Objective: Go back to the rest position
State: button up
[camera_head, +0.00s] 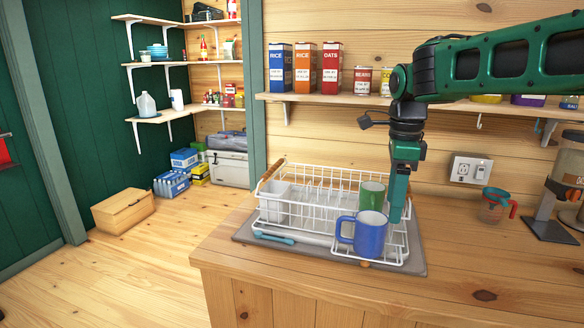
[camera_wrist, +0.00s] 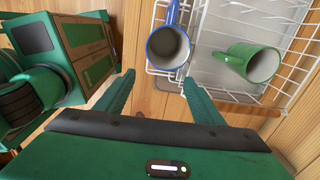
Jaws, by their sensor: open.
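My arm reaches in from the right in the head view. My gripper (camera_head: 397,212) points down at the right end of the white wire dish rack (camera_head: 290,222), just right of a blue mug (camera_head: 371,238) and a green mug (camera_head: 372,194). In the wrist view my gripper (camera_wrist: 158,77) has its fingers spread with nothing between them. The blue mug (camera_wrist: 168,48) lies just beyond the right fingertip, and the green mug (camera_wrist: 252,62) is farther right in the rack. I cannot tell whether a finger touches the rack or the blue mug.
The rack stands on a grey mat (camera_head: 418,262) on the wooden counter (camera_head: 470,285). A shelf (camera_head: 340,98) with boxes and cans runs behind my arm. A measuring cup (camera_head: 494,205) and a coffee maker (camera_head: 560,200) stand at right. The counter front right is clear.

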jog(key=s+d+f+n, duration=0.4)
jog(key=s+d+n, duration=0.1)
jog(key=s, duration=0.5)
jog(key=s+d+f+n, duration=0.5)
jog(key=s+d, duration=0.1)
jog(key=s, duration=0.4)
jog(key=s+d+f+n, duration=0.4)
jog(key=s+d, duration=0.2)
jog(key=s, duration=0.4)
jog(key=shift+s+d+f+n, duration=0.2)
jog(key=shift+d+n, duration=0.1)
jog(key=shift+n, duration=0.1)
